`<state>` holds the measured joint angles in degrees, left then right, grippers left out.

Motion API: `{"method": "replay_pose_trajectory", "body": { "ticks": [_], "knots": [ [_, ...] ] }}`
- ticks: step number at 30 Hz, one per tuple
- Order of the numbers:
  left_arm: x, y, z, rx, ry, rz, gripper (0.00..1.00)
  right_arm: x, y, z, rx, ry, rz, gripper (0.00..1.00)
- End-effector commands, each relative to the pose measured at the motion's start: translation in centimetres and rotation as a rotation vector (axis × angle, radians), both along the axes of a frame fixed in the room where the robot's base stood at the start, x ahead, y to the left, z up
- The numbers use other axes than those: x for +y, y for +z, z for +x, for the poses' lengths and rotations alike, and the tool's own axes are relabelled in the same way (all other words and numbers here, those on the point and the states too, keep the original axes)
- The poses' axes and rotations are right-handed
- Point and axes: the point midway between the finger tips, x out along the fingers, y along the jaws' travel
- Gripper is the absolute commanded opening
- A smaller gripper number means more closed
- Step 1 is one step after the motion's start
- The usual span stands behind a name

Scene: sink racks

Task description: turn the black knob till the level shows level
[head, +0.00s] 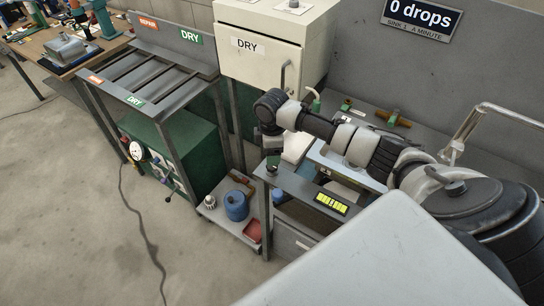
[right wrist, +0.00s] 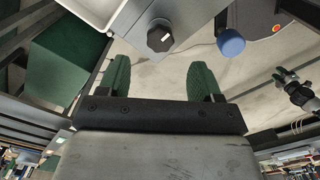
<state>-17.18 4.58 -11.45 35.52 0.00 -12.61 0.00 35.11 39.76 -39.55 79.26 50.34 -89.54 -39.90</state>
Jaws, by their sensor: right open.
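The black knob (right wrist: 160,35) shows in the right wrist view, round with a white pointer mark, on a grey panel beside a white edge. My right gripper (right wrist: 158,62) is open, its two green fingers apart with the knob beyond and between their tips; they look clear of it. In the head view my right gripper (head: 273,163) points down at the front left corner of the bench, where I cannot make out the knob. A yellow strip with dark marks (head: 331,203), seemingly the level, is on the bench front; its reading is too small to tell. My left gripper is not in view.
A white DRY cabinet (head: 258,50) stands behind the arm. A slatted rack (head: 150,75) and a green cabinet (head: 185,150) are to the left. A blue can (head: 236,206) sits on a low shelf. The floor at left is mostly clear, with a cable across it.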

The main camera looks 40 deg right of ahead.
Motion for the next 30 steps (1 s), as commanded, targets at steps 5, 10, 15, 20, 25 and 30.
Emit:
{"method": "replay_pose_trajectory", "body": {
  "ticks": [5,10,15,20,25,30],
  "knots": [
    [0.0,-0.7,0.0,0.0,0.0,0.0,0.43,0.0,2.7,0.0,-0.001,0.0,0.0,0.65],
    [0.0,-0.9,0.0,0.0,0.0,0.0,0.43,0.0,3.9,0.0,0.002,0.0,0.0,0.65],
    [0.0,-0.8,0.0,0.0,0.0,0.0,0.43,0.0,4.0,0.0,0.002,0.0,0.0,0.65],
    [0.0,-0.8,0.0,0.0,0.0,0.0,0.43,0.0,4.0,0.0,0.002,0.0,0.0,0.65],
    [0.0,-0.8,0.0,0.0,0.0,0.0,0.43,0.0,4.0,0.0,0.002,0.0,0.0,0.65],
    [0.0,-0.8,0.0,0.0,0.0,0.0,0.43,2.2,2.4,-1.3,-0.001,0.009,0.011,0.65]
  ]
}}
